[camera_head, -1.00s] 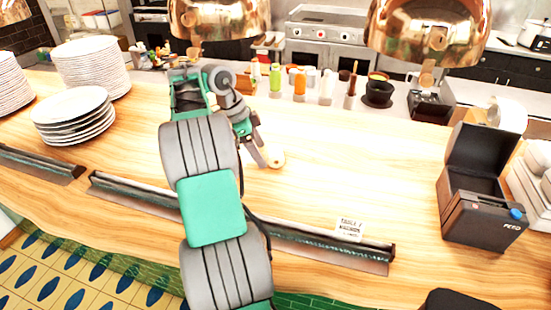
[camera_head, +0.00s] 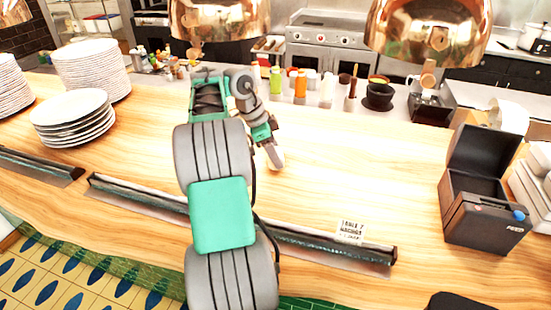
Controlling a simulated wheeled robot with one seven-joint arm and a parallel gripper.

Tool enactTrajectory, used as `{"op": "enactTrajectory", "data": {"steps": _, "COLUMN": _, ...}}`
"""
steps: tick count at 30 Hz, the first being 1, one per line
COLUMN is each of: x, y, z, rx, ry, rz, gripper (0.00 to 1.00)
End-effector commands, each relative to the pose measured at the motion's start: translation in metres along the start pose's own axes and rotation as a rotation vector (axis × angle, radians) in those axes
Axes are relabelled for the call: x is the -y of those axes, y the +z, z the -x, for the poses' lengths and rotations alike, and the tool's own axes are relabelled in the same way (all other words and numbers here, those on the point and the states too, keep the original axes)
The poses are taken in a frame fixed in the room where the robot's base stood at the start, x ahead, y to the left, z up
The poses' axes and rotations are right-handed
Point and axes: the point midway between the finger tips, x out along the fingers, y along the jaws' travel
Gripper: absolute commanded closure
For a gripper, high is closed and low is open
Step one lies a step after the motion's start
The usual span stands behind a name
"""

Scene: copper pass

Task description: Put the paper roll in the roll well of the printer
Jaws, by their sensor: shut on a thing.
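The printer (camera_head: 482,218) is a dark box at the right of the counter. Its lid (camera_head: 483,150) stands raised and a blue button shows on its front right. The inside of its roll well is mostly hidden from this view. My gripper (camera_head: 272,148) is over the middle of the counter, well to the left of the printer. The fingers are small and partly hidden, and I cannot tell the roll's exact gap above the counter.
A ticket rail (camera_head: 330,244) with an order slip (camera_head: 351,231) runs along the counter's front. Plate stacks (camera_head: 72,118) stand at left, white crockery (camera_head: 538,168) at right. Copper lamps (camera_head: 425,32) hang above. The counter (camera_head: 370,160) between gripper and printer is clear.

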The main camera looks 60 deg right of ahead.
Motion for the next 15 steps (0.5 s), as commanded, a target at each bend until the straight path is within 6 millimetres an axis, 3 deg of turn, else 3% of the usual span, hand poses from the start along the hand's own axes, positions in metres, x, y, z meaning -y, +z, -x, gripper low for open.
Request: {"op": "enactTrajectory", "data": {"steps": 15, "x": 0.0001, "y": 0.0, "z": 0.0003, "rx": 0.0, "ry": -0.001, "rz": 0.0, "gripper": 0.97}}
